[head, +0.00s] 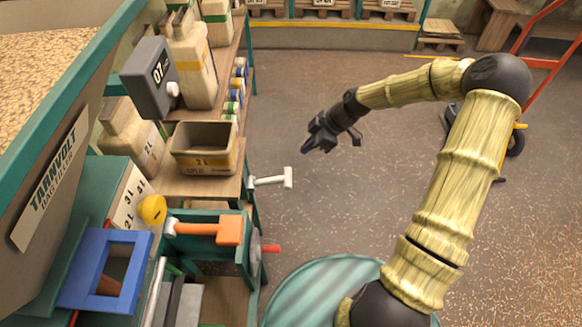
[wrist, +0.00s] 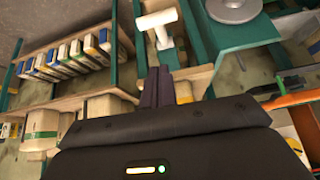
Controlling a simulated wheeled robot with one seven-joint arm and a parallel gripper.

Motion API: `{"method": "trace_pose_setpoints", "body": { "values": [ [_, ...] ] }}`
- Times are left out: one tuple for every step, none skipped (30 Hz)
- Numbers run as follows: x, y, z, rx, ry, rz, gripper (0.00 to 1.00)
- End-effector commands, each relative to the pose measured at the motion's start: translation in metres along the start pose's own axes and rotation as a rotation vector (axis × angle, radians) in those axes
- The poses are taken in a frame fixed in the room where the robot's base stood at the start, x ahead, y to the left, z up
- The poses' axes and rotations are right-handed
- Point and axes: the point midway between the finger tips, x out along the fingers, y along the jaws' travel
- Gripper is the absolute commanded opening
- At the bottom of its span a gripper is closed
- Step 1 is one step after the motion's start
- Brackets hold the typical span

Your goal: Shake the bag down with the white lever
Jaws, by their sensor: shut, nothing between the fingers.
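The white lever (head: 272,181) sticks out to the right from the side of the green-and-wood machine frame in the head view, with a T-shaped end. It also shows in the wrist view (wrist: 157,21), just beyond my fingertips. My gripper (head: 307,148) hangs over open floor, to the right of and a little beyond the lever in the head view, apart from it. In the wrist view its two dark fingers (wrist: 157,85) are together with nothing between them. An open-topped tan container (head: 205,148) marked 2 L stands on the shelf by the lever. I cannot make out a bag for certain.
An orange handle (head: 229,230), a yellow knob (head: 152,209) and a red-handled wheel (head: 256,247) sit close by the lever. Pallets line the back. The floor around my gripper is clear.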

Motion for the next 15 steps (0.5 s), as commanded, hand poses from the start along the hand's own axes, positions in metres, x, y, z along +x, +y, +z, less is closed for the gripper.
{"method": "trace_pose_setpoints", "body": {
  "values": [
    [-0.0015,0.0007,-0.0025,-0.022,0.006,-0.003,0.00],
    [-0.0018,0.0008,-0.0031,-0.031,0.008,-0.005,0.00],
    [-0.0021,0.0009,-0.0034,-0.040,0.009,-0.007,0.00],
    [-0.0022,0.0008,-0.0035,-0.043,0.009,-0.007,0.00],
    [-0.0022,0.0008,-0.0035,-0.044,0.009,-0.008,0.00],
    [-0.0021,0.0008,-0.0034,-0.045,0.009,-0.008,0.00],
    [-0.0020,0.0008,-0.0033,-0.044,0.009,-0.008,0.00],
    [-0.0020,0.0008,-0.0033,-0.044,0.009,-0.008,0.00],
    [-0.0020,0.0008,-0.0032,-0.044,0.009,-0.007,0.00],
    [-0.0020,0.0008,-0.0032,-0.044,0.009,-0.007,0.00],
    [-0.0019,0.0007,-0.0032,-0.043,0.009,-0.007,0.00],
    [-0.0016,0.0007,-0.0032,-0.043,0.009,-0.007,0.00],
    [-0.0011,0.0007,-0.0032,-0.043,0.009,-0.007,0.00],
    [-0.0003,0.0007,-0.0032,-0.043,0.009,-0.007,0.00],
    [0.0014,0.0007,-0.0032,-0.043,0.009,-0.007,0.00]
  ]
}}
